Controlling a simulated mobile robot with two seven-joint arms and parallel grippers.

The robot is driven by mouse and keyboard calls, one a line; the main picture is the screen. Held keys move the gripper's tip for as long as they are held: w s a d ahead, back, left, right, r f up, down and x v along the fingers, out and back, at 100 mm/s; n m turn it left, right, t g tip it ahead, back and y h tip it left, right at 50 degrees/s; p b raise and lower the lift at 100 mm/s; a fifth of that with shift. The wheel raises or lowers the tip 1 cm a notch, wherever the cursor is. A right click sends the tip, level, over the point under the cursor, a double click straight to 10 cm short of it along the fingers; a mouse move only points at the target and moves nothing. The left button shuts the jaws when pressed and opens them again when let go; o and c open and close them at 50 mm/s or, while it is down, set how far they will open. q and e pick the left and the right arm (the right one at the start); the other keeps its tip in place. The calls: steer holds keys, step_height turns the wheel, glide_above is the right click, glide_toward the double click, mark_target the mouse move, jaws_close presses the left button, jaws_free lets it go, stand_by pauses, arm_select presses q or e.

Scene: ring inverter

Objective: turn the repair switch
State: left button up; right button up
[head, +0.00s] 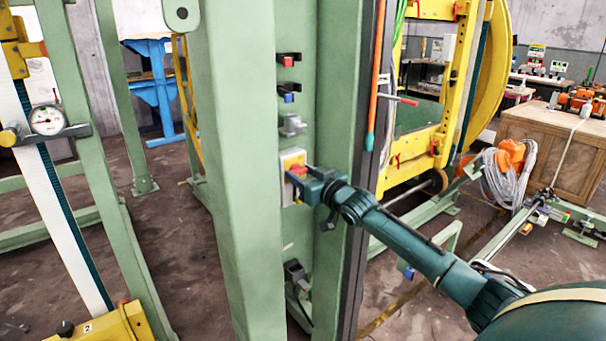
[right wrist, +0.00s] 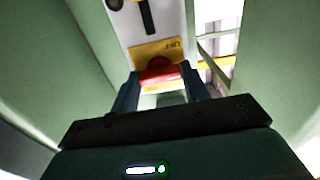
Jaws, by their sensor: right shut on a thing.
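The repair switch is a red knob (head: 297,169) on a yellow plate (head: 291,158), set on a pale box in the green column's recess. In the right wrist view the red knob (right wrist: 163,73) sits between two dark fingers, with the yellow plate (right wrist: 152,51) behind it. My right gripper (head: 298,179) reaches in from the right and is shut on the red knob; its fingers hide part of the knob in the head view. The same gripper (right wrist: 159,88) shows from behind in the wrist view. My left gripper is not in view.
Green column walls (head: 240,150) flank the switch. Black brackets with a red and a blue button (head: 288,97) and a grey one (head: 291,125) sit above; a black fitting (head: 296,273) sits below. An orange rod (head: 372,90) hangs right of the column.

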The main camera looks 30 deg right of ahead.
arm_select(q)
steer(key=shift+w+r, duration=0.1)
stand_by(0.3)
arm_select(e)
steer(key=o, duration=1)
arm_select(q)
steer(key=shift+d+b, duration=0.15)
steer(key=shift+b, duration=0.45)
arm_select(e)
steer(key=shift+s+d, duration=0.2)
steer(key=shift+s, duration=2)
steer(key=shift+s+d, duration=0.15)
steer(key=shift+s, duration=2.05)
steer(key=shift+s+d, duration=0.2)
steer(key=shift+s, duration=2)
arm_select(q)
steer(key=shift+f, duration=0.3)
